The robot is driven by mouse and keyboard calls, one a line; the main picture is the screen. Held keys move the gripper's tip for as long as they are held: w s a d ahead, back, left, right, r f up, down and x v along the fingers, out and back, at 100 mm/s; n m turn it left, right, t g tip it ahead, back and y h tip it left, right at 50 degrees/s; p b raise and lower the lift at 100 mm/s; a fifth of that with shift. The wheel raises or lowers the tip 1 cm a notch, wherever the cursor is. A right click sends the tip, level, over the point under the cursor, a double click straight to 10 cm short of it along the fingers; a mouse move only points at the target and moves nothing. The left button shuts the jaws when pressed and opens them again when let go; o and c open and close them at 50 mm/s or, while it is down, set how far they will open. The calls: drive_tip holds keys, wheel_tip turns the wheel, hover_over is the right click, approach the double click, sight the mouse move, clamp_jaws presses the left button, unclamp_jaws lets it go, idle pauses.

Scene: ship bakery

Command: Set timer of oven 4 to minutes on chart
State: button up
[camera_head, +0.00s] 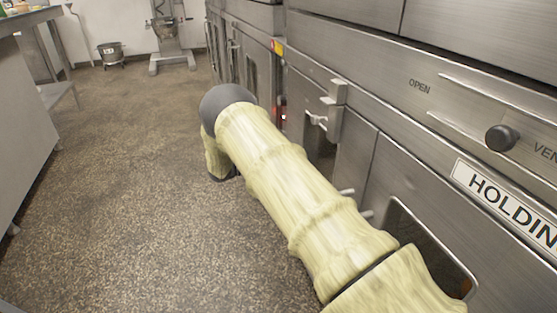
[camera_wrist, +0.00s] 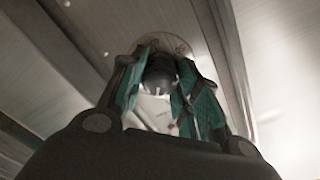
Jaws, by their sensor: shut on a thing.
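In the wrist view my gripper (camera_wrist: 160,82) has its two teal-lined fingers closed around a dark round knob (camera_wrist: 159,66). The knob sits in front of a round pale dial (camera_wrist: 178,44) on a metal panel. Faint marks show on the dial's rim, too blurred to read. The knob's pointer setting cannot be told. In the head view my gripper is not seen; my pale-sleeved arm reaches along the steel oven fronts (camera_head: 357,150). No oven number and no minutes chart can be made out.
A nearby panel carries a HOLDING label (camera_head: 508,205) and a black vent knob (camera_head: 501,138). A door latch (camera_head: 333,108) juts out beside my arm. A steel counter (camera_head: 25,110) stands at left. The floor (camera_head: 120,190) between is clear. A mixer (camera_head: 166,38) and a pot (camera_head: 111,53) stand at the back.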

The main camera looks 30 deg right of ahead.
drive_tip(key=shift+m, duration=1.1)
drive_tip(key=shift+f+p, duration=0.1)
drive_tip(key=shift+p, duration=0.2)
drive_tip(key=o, duration=1.1)
drive_tip(key=shift+c, duration=0.2)
drive_tip(key=v, duration=1.2)
